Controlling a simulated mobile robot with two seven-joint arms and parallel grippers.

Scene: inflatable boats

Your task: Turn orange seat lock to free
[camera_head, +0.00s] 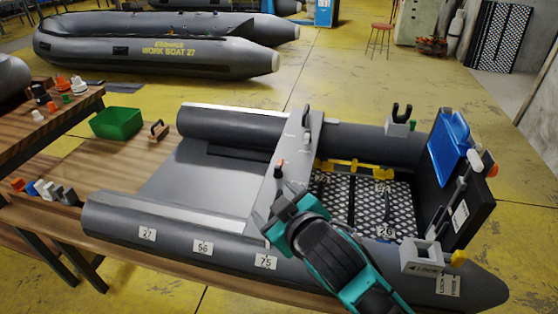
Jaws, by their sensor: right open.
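The grey seat plank (292,160) lies across the small grey boat (180,222). A small orange-red piece (279,162) shows on the seat, beside a dark upright knob; it looks like the orange seat lock, but its setting is too small to read. My right gripper (272,207), with a teal and black body, is open over the near end of the seat. It is on the near side of the orange piece and apart from it. No object shows between its fingers. Its body hides part of the near tube. My left gripper is not in view.
A dark upright board with a blue piece (449,146) stands at the boat's right end. A grey bracket (422,256) sits on the near tube. A green bin (116,122) and small parts stand on the wooden bench at left.

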